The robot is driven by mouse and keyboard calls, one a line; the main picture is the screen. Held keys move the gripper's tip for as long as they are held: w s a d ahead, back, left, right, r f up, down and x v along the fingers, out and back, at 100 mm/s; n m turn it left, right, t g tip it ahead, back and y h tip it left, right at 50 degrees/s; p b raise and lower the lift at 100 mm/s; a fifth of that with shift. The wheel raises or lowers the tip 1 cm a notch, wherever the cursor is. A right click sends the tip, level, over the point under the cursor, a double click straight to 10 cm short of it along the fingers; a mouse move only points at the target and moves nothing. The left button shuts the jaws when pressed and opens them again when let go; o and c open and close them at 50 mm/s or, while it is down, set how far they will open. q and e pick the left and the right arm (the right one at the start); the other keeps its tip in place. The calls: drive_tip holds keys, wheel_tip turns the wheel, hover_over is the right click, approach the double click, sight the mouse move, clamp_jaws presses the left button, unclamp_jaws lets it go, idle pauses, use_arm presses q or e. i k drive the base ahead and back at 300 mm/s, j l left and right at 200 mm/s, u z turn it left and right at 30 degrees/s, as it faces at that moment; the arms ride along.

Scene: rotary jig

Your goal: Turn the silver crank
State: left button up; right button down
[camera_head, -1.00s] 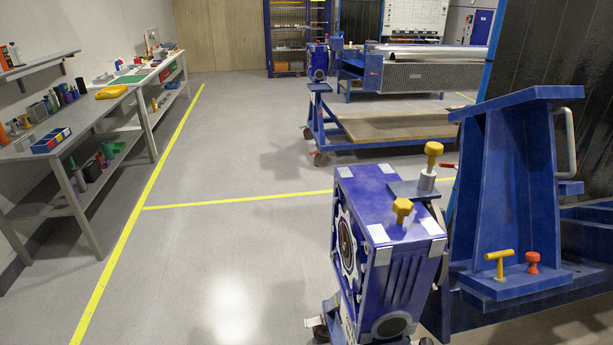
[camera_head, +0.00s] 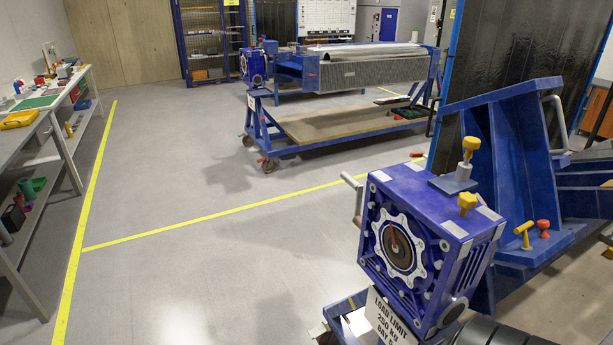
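A silver crank handle (camera_head: 355,194) sticks out at the back left of a blue gearbox (camera_head: 462,236) in the head view. Its lower part runs down beside the gearbox, and where it joins is hidden behind the housing. The gearbox's front face carries a silver toothed ring with a dark hub and a red pointer (camera_head: 392,238). Yellow knobs (camera_head: 467,202) stand on its top. Neither of my grippers is in view, and nothing is seen touching the crank.
A blue stand (camera_head: 519,150) with a silver side handle (camera_head: 559,122) is right of the gearbox. A load-limit sign (camera_head: 388,322) is below it. A low blue cart (camera_head: 335,124) stands beyond. Workbenches (camera_head: 60,135) line the left wall. The floor between is clear.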

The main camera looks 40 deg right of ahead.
sight(356, 185)
drive_tip(key=i+z, duration=0.4)
drive_tip(key=i, duration=0.15)
drive_tip(key=i+j+z, duration=0.3)
drive_tip(key=i+z, duration=0.15)
drive_tip(key=i, duration=0.1)
